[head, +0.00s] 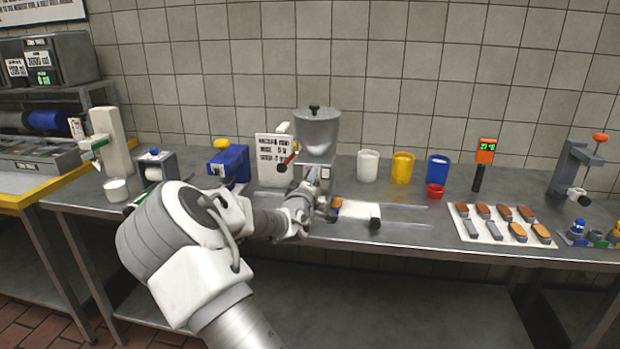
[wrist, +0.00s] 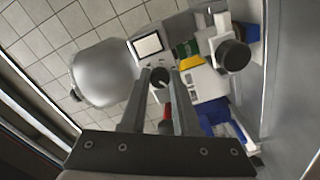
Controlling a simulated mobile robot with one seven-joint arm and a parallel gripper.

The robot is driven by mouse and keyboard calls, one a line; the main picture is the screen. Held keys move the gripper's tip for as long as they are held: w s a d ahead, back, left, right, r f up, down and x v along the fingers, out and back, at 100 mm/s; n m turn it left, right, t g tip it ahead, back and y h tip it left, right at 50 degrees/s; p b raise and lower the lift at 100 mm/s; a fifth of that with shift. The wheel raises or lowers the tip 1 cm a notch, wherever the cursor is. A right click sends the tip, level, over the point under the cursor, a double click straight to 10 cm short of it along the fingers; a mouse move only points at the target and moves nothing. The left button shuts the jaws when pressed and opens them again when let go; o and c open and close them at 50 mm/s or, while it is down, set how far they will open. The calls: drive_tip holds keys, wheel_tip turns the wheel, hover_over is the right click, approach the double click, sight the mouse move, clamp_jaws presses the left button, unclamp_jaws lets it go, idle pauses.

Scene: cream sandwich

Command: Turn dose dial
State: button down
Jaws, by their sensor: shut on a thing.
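The dosing machine stands near the middle of the table, with a grey metal hopper (head: 316,135) and dark lid knob on top. In the wrist view the hopper (wrist: 103,72) is at left, beside the machine's pale display (wrist: 147,46). The dose dial (wrist: 160,76) is a small dark round knob with a light mark, on the machine's front. My gripper (wrist: 160,82) is shut on the dial, a fingertip on either side. In the head view my gripper (head: 308,192) is at the machine's front, and my arm hides the dial.
A white sign (head: 276,158) and a blue device (head: 230,163) stand left of the machine. White (head: 368,166), yellow (head: 402,168) and blue (head: 437,168) cups stand to the right. A tray (head: 470,232) of brown and grey pieces lies farther right.

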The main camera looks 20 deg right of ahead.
idle(0.3)
drive_tip(key=c, duration=0.6)
unclamp_jaws()
drive_tip(key=shift+c, duration=0.2)
drive_tip(key=p+v, duration=0.2)
drive_tip(key=v, duration=1.5)
drive_tip(key=shift+s+a, duration=0.2)
